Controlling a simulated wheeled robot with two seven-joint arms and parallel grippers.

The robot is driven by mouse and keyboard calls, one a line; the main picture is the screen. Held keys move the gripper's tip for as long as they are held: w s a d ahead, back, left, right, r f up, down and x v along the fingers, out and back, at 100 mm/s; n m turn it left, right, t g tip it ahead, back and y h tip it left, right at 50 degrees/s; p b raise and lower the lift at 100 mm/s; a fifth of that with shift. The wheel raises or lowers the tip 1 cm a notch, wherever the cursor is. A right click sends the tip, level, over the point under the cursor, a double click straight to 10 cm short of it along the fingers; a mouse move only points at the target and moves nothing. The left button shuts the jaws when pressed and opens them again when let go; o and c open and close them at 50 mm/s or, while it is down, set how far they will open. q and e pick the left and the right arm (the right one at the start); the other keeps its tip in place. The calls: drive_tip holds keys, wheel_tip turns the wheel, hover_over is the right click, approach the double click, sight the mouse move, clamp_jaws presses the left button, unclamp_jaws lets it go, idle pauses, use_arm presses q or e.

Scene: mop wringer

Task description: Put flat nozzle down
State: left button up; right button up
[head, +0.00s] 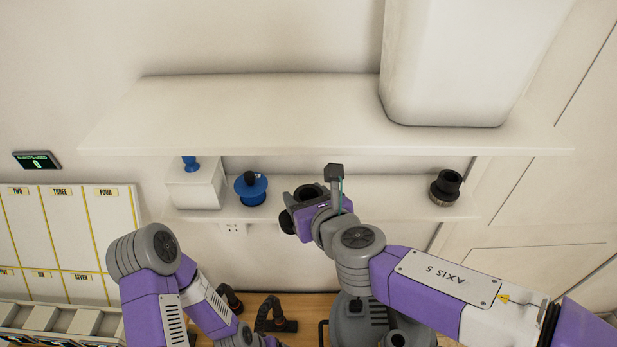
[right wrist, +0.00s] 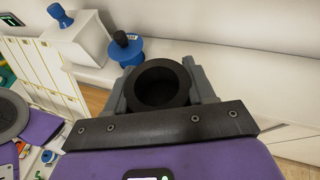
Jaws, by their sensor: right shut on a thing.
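My right gripper (head: 312,196) is shut on a black part with a round open socket, which I take to be the flat nozzle (right wrist: 162,84). In the right wrist view its socket faces the camera between the two grey fingers, and its far end is hidden. In the head view the nozzle (head: 306,192) is held at the lower white shelf (head: 390,197), in front of its middle. Whether it touches the shelf I cannot tell. My left arm comes in at the lower left, but its gripper is not in view.
A blue spool-like part (head: 250,190) and a white box (head: 195,186) with a blue part on top stand left on the lower shelf. A black round part (head: 445,188) stands at its right end. The upper shelf (head: 250,110) overhangs. Black hose-like parts (head: 272,315) are below.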

drive_tip(key=w+f, duration=0.1)
drive_tip(key=w, duration=0.7)
drive_tip(key=w+f+b, duration=0.1)
drive_tip(key=w, duration=0.3)
drive_tip(key=shift+w+f, duration=0.35)
drive_tip(key=shift+s+f+b, duration=0.1)
drive_tip(key=shift+f+b, duration=0.45)
drive_tip(key=shift+f, duration=0.2)
wheel_tip(320, 180, down, 2)
drive_tip(key=shift+f+b, duration=0.15)
drive_tip(key=shift+b, duration=0.7)
drive_tip(key=shift+w+f, duration=0.25)
drive_tip(key=shift+f, duration=0.05)
drive_tip(key=shift+f, duration=0.1)
drive_tip(key=o, duration=1.1)
drive_tip(key=shift+c, duration=0.2)
